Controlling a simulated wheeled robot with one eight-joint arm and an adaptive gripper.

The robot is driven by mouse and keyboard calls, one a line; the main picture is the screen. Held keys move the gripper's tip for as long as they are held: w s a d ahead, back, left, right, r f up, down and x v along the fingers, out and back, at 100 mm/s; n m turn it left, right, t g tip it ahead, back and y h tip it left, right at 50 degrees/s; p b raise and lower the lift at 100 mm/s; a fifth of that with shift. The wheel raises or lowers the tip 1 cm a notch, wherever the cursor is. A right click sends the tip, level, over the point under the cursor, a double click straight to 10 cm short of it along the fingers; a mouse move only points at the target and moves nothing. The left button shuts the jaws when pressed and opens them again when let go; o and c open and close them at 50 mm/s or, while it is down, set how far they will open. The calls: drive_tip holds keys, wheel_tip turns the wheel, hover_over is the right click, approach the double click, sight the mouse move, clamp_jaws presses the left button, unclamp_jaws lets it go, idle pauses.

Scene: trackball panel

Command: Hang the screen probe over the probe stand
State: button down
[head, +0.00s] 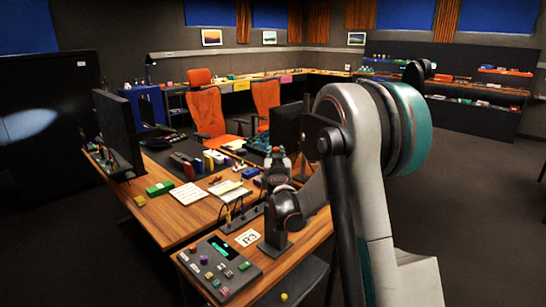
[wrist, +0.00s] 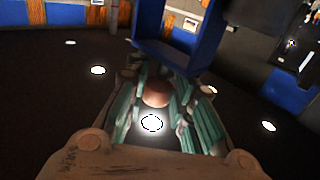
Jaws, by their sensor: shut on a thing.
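In the head view my arm covers the right middle, and I cannot clearly make out the gripper or the held piece. I cannot pick out the probe stand for certain; small dark upright parts (head: 230,214) stand on the desk behind the control panel.
The grey control panel (head: 218,266) with coloured buttons and a green display lies at the desk's near end. A white card marked R3 (head: 248,237) lies beside it. Books, a green box (head: 159,188) and monitors crowd the desk behind. Dark floor at right is open.

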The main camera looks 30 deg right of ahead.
drive_tip(key=shift+s+a+f+b, duration=0.15)
drive_tip(key=shift+f+b, duration=1.2)
drive_tip(key=shift+f, duration=1.65)
drive_tip(key=shift+a+f+b, duration=0.2)
drive_tip(key=shift+f+b, duration=1.1)
drive_tip(key=shift+f, duration=1.7)
drive_tip(key=shift+s+a+f+b, duration=0.15)
drive_tip(key=shift+f+b, duration=1.2)
drive_tip(key=shift+f, duration=1.65)
drive_tip(key=shift+w, duration=0.1)
drive_tip(key=c, duration=1.3)
unclamp_jaws()
